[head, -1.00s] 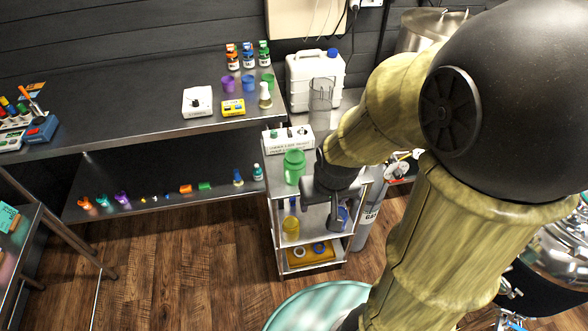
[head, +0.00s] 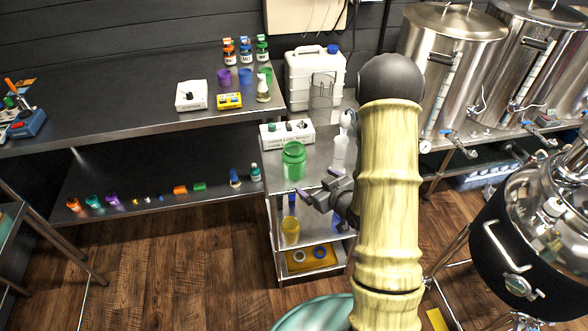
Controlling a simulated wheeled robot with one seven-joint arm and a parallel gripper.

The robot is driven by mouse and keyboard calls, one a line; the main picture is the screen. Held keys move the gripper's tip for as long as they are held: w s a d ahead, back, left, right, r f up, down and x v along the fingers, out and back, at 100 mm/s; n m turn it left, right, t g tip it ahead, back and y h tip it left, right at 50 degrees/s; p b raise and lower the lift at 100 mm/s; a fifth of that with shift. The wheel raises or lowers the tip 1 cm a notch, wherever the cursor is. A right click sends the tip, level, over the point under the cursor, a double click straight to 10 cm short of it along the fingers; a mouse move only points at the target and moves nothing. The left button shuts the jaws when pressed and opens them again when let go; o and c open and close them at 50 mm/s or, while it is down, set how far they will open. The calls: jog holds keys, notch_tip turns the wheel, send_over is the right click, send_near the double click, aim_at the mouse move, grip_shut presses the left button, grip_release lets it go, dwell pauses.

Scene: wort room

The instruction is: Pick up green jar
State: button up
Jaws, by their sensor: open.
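A green jar (head: 293,161) stands upright on the top shelf of a small steel cart (head: 312,184), near its left edge. It is see-through green with a narrower neck. My gripper (head: 318,185) is at the right front of the jar, close to the cart's top front edge, with its fingers apart and nothing between them. The fingers look apart from the jar; the exact gap is hard to tell from this view.
A white labelled box (head: 287,135) sits behind the jar, and a white bottle (head: 341,150) stands to its right. A yellow jar (head: 290,229) is on the shelf below. A long bench (head: 130,108) is at the left, and steel kettles (head: 447,70) are at the right.

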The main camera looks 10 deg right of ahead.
jog(key=s+f+t+b, duration=0.1)
jog(key=f+t+y, duration=0.1)
jog(key=t, duration=0.1)
jog(key=s+d+f+m+t+y+b, duration=0.1)
jog(key=shift+s+f+b, duration=0.2)
jog(key=shift+s+b, duration=0.1)
jog(key=shift+b, duration=0.05)
jog(key=shift+w+f+b, duration=0.1)
jog(key=shift+b, duration=0.2)
jog(key=w+b, duration=0.1)
jog(key=b, duration=0.4)
jog(key=shift+w+a+f+y, duration=0.15)
jog(key=shift+w+f+y, duration=0.05)
jog(key=shift+y, duration=0.1)
jog(key=shift+w+b, duration=0.1)
jog(key=shift+b, duration=0.45)
jog(key=b, duration=0.5)
jog(key=shift+w+a+b, duration=0.25)
jog(key=shift+a+b, duration=0.05)
jog(key=shift+b, duration=0.05)
